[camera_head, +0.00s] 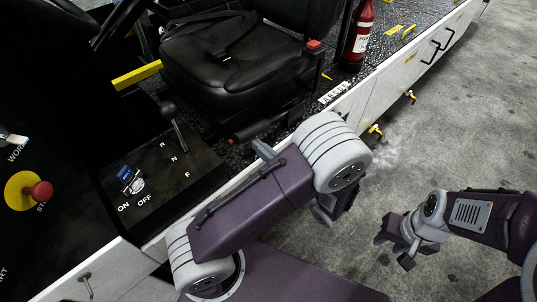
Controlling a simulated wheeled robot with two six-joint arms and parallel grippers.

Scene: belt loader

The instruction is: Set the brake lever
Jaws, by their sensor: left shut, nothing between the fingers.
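A yellow bar-shaped handle (137,75) lies left of the seat, nearly level; it may be the brake lever, but no label shows this. A dark lever with a round black knob (169,108) stands on the console beside the letters R, N and F. My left gripper (264,150) is mostly hidden behind my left arm; only a grey tip shows by the vehicle's edge, right of both levers and apart from them. It is shut and empty. My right gripper (396,247) is over the floor at the right, fingers apart and empty.
A key switch (133,182) marked ON and OFF is on the console. A red stop button (40,192) on yellow is at the left. The black seat (215,60) and a red extinguisher (358,38) stand behind. The concrete floor at right is clear.

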